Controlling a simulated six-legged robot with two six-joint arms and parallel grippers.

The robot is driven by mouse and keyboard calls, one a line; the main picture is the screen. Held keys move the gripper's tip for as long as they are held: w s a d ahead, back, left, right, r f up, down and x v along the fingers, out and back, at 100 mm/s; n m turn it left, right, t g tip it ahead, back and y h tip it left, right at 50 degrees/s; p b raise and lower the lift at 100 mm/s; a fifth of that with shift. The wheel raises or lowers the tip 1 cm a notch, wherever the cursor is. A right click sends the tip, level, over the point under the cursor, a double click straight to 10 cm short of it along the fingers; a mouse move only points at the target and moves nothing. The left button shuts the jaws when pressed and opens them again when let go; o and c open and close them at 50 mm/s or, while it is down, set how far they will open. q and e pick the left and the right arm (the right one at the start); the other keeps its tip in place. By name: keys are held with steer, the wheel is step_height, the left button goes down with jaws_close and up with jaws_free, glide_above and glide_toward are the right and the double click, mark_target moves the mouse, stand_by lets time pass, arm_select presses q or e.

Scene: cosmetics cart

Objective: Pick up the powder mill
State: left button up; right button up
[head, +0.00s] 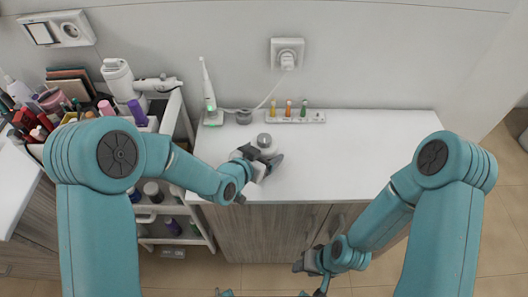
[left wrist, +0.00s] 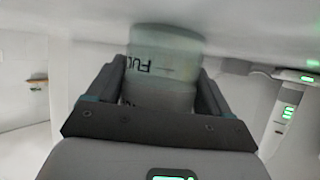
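A pale jar-like container with dark lettering (left wrist: 160,75), which I take for the powder mill, stands between the two fingers of my left gripper in the left wrist view.
The white counter (head: 370,160) is clear on its right. A crowded cosmetics cart (head: 170,210) stands at the left.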

mark_target(264, 137)
arm_select(q)
steer(key=shift+w, duration=0.1)
steer(key=c, duration=0.5)
step_height(264, 137, up, 20)
steer(key=b, duration=0.1)
steer(key=shift+b, duration=0.35)
